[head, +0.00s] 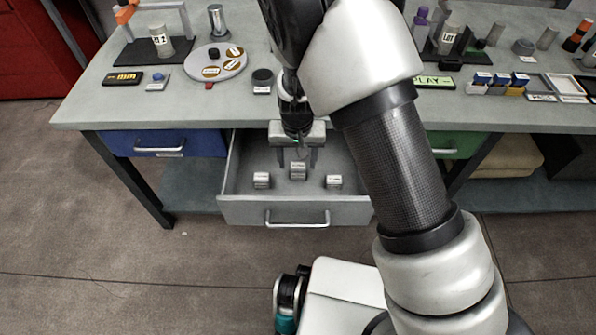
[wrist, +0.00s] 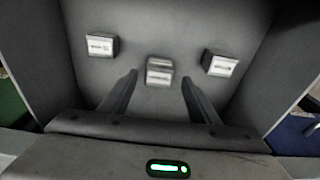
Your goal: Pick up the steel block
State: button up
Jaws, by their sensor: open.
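Three small grey metallic blocks sit in the open grey drawer: a left block (head: 262,180), a middle block (head: 298,171) and a right block (head: 334,181). Their labels are too small to read, so I cannot tell by label which is steel. My gripper (head: 298,168) points down into the drawer, open, with its fingers on either side of the middle block in the picture. In the wrist view the middle block (wrist: 159,71) appears between the fingertips with no visible contact. The other two blocks (wrist: 102,46) (wrist: 221,63) lie outside the fingers.
The grey drawer (head: 255,212) has raised walls around the blocks. A blue drawer (head: 165,144) and a green drawer (head: 445,146) flank it, both shut. The bench top (head: 110,116) above carries a round tray (head: 232,56), a weight stand and several small items.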

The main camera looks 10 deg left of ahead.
aim_at(298, 166)
notch_tip(298, 166, down, 4)
jog(key=shift+w+d+r+b, duration=0.1)
jog(key=shift+r+b, duration=0.15)
jog(key=shift+b, duration=0.15)
jog(key=c, duration=1.4)
jog(key=shift+r, duration=0.1)
grip_shut()
